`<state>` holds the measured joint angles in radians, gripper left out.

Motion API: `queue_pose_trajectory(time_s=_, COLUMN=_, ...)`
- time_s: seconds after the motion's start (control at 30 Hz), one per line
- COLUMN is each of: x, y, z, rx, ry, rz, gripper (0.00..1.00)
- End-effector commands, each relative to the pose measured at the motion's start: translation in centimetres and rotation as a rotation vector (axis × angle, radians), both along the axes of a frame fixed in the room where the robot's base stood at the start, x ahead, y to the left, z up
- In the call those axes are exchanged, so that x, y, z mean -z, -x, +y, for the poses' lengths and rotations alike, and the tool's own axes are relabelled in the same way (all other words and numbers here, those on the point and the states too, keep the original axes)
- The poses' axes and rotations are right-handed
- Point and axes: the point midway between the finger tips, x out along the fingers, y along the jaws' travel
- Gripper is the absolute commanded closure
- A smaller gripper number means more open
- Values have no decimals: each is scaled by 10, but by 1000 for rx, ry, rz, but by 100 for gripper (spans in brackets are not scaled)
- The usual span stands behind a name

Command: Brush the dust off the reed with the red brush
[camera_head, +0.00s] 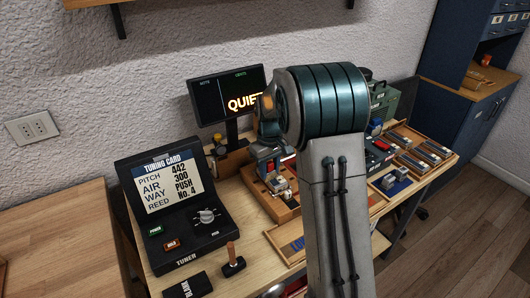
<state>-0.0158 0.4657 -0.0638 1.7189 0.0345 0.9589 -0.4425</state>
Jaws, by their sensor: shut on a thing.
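My gripper (272,168) points down over a wooden tray (287,215) in the middle of the bench, partly hidden by my own arm. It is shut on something. A small red piece (288,163) shows right at the jaws and looks like part of the red brush; its bristles cannot be made out. Small metal and coloured parts (277,184) sit in the tray just below the gripper. The reed and any dust on it are too small or hidden to tell.
A black tuner (180,212) with a tuning card stands at the left. A dark screen (228,95) reading "QUIET" stands behind. A wooden-handled tool (232,258) stands near the front. Compartment trays (420,150) lie at the right. My arm hides the bench's middle right.

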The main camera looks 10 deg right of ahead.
Motion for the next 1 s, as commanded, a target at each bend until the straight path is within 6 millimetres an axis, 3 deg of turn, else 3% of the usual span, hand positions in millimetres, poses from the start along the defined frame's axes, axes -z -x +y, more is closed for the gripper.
queue_pose_trajectory(time_s=0.27, x=0, y=2, z=15, rx=16, ry=0, rz=0, gripper=91)
queue_pose_trajectory(time_s=0.4, x=-25, y=2, z=17, rx=11, ry=1, rz=-1, gripper=91)
queue_pose_trajectory(time_s=1.0, x=-78, y=2, z=20, rx=6, ry=0, rz=-1, gripper=91)
